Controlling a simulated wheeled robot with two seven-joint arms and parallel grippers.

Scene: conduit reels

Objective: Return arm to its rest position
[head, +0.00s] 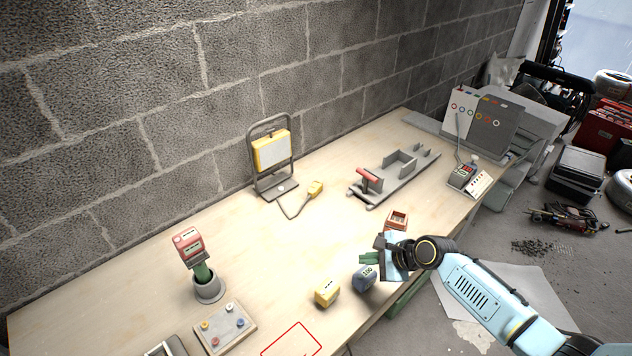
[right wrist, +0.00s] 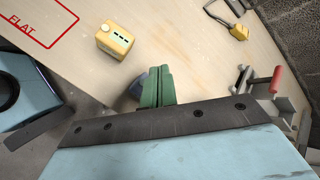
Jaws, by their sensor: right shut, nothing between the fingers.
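My right gripper (head: 370,258) comes in from the right in the head view, above the front edge of the table. Its green fingers (right wrist: 157,88) are shut together with nothing between them. A blue block marked 100 (head: 365,278) stands just below and left of the fingertips; in the right wrist view it is mostly hidden behind the fingers. My left gripper is not in the head view.
A small orange-brown box (head: 397,220) stands behind the right gripper. A grey fixture with a red handle (head: 395,175), a work lamp (head: 271,155) and a red-topped device in a grey cup (head: 207,288) stand on the table (head: 240,240). A red outline (head: 291,340) marks the front.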

